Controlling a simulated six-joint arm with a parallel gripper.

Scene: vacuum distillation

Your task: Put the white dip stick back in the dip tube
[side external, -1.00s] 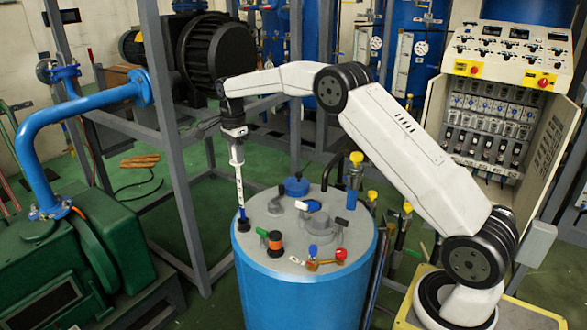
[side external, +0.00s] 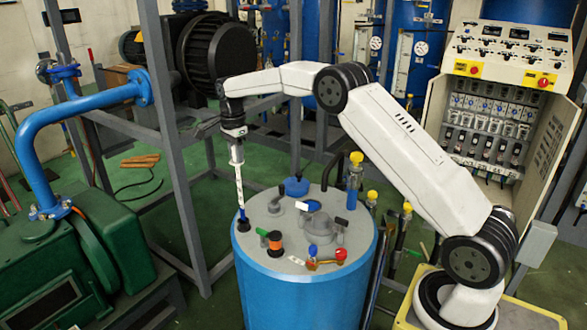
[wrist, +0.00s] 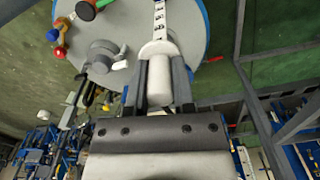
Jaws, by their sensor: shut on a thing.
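The white dip stick (side external: 239,185) hangs nearly upright from my gripper (side external: 236,148) in the side external view. Its lower end, with a blue part, is at the black dip tube (side external: 243,225) at the left rim of the blue tank's lid. I cannot tell whether the tip is inside the tube or just above it. In the wrist view my gripper (wrist: 160,92) is shut on the stick's white handle (wrist: 158,70). The marked stick (wrist: 159,18) runs up out of that picture, so its tip and the tube are hidden there.
The blue tank (side external: 300,295) has a grey lid with an orange-black fitting (side external: 275,243), red and blue valve knobs (side external: 341,255) and a central grey cap (side external: 318,225). A grey frame post (side external: 180,180) stands left of the stick. Green machinery (side external: 70,260) is further left.

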